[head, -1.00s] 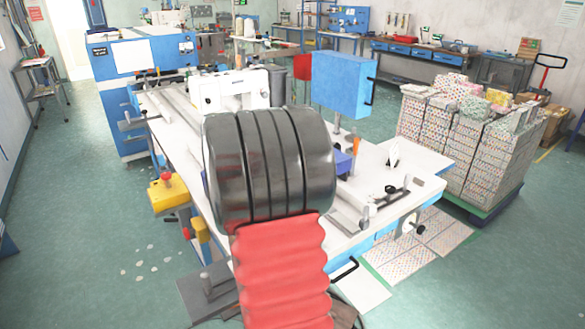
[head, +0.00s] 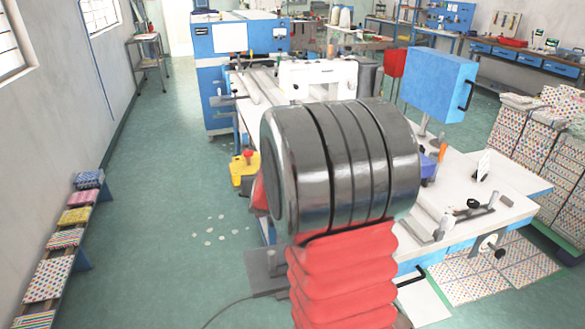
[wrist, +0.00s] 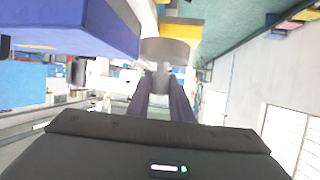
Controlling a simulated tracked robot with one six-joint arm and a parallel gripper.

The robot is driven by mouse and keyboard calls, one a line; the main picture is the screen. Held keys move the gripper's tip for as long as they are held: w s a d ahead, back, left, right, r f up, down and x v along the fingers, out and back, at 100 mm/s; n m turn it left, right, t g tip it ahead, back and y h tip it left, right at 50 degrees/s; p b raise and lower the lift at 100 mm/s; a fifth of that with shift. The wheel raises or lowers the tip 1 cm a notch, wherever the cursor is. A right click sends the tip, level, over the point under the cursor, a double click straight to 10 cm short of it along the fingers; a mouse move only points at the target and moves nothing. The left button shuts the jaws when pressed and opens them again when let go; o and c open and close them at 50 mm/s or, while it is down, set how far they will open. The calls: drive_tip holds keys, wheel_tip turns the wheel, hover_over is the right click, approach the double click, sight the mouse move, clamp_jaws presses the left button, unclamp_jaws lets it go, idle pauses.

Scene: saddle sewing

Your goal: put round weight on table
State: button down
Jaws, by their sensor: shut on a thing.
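My gripper (wrist: 163,92) shows in the wrist view with its two dark fingers close together. They are shut on the round weight (wrist: 166,51), a grey-brown disc with a narrower stem between the fingertips. In the head view my own large dark arm joint and red bellows hide the gripper and the weight. The white table (head: 455,178) of the sewing machine stands behind and to the right of my arm in the head view. I cannot tell how far the weight is from it.
A blue box (head: 440,82) stands above the table; a large blue box (wrist: 75,25) is close at upper left in the wrist view. A low bench (head: 62,250) lines the left wall.

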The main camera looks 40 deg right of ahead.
drive_tip(key=a+f+n+t+y, duration=0.1)
drive_tip(key=a+f+n+y, duration=0.1)
drive_tip(key=a, duration=1)
drive_tip(key=w+a+f+n+t+y, duration=0.1)
drive_tip(key=a+f+n+y, duration=0.2)
drive_tip(key=a, duration=0.9)
drive_tip(key=n+y, duration=0.2)
drive_tip(key=shift+w+f+y, duration=0.2)
drive_tip(key=shift+f+y, duration=0.05)
drive_tip(key=shift+y, duration=0.05)
